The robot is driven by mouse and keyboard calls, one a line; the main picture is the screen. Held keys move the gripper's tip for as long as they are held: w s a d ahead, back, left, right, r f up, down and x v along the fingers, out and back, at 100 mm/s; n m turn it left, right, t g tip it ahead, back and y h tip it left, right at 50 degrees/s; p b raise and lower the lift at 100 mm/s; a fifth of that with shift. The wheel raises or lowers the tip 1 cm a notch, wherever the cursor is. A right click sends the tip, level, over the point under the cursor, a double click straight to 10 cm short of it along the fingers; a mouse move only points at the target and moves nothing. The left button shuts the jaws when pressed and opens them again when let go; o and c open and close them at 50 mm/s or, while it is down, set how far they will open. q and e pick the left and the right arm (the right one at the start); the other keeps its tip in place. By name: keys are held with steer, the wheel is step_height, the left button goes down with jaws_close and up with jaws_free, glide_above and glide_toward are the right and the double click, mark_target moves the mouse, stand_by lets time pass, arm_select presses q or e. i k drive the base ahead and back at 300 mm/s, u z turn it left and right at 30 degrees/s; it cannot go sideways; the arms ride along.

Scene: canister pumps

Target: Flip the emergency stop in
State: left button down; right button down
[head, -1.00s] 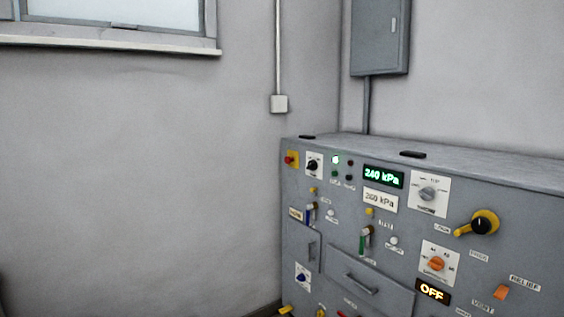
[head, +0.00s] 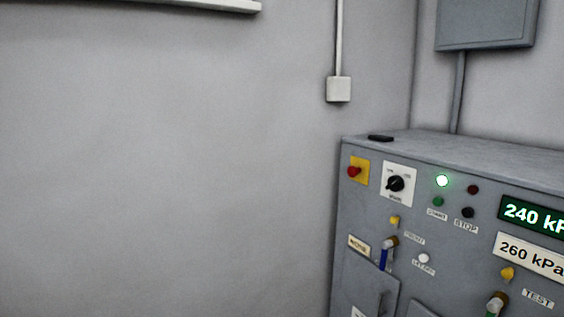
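The emergency stop is a red mushroom button (head: 354,171) on a yellow plate (head: 362,165), at the upper left corner of the grey control cabinet's front in the head view. Whether the button is pressed in or out cannot be told at this size. Neither of my grippers is in the head view.
The grey cabinet (head: 433,150) fills the lower right. The space left of the cabinet shows only bare wall (head: 170,170).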

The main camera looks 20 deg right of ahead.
mark_target(352, 172)
steer(key=z, duration=0.1)
steer(key=i, duration=1.1)
steer(key=z, duration=0.2)
